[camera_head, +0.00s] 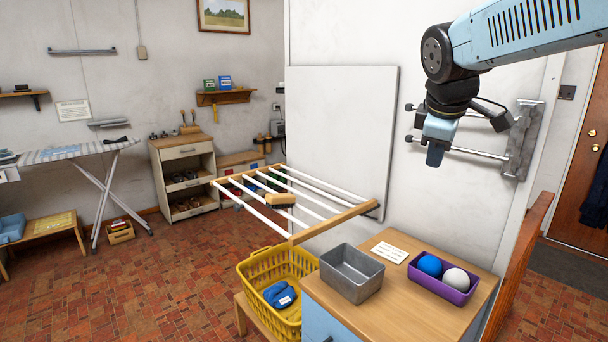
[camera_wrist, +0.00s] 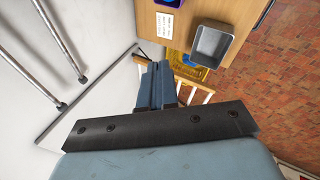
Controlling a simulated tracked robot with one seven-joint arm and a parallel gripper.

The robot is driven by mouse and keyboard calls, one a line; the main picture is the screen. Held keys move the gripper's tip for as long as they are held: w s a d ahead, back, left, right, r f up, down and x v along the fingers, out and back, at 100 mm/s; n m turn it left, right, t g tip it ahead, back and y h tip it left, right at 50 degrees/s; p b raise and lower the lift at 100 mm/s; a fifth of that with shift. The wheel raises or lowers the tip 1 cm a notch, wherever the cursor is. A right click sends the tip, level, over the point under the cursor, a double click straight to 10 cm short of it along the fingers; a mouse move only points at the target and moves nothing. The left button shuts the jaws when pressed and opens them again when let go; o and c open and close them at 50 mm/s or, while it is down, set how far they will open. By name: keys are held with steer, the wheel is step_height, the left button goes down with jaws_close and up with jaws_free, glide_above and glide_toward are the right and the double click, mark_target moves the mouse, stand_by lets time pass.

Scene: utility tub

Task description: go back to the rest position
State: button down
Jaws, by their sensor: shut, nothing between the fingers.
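My gripper (camera_head: 435,156) hangs from my raised arm at the upper right of the head view, pointing down. It is in front of the white wall, high above the wooden cabinet top, and touches nothing. In the wrist view its blue fingers (camera_wrist: 158,72) are together with nothing held.
Below stands a cabinet (camera_head: 407,311) with a grey metal bin (camera_head: 352,286), a card (camera_head: 390,252) and a purple tray (camera_head: 466,293) of two balls. A slatted rack (camera_head: 340,222) bearing a brush (camera_head: 280,200) juts out above a yellow basket (camera_head: 254,308). Wall rails (camera_head: 470,151) are close behind my gripper.

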steer(key=s+a+f+m+y, duration=0.1)
steer(key=s+f+m, duration=0.3)
steer(key=s, duration=0.3)
steer(key=s+f+m+y, duration=0.1)
steer(key=s+f+m, duration=0.4)
steer(key=s+m, duration=0.2)
steer(key=shift+s+a, duration=0.15)
steer(key=shift+a, duration=0.25)
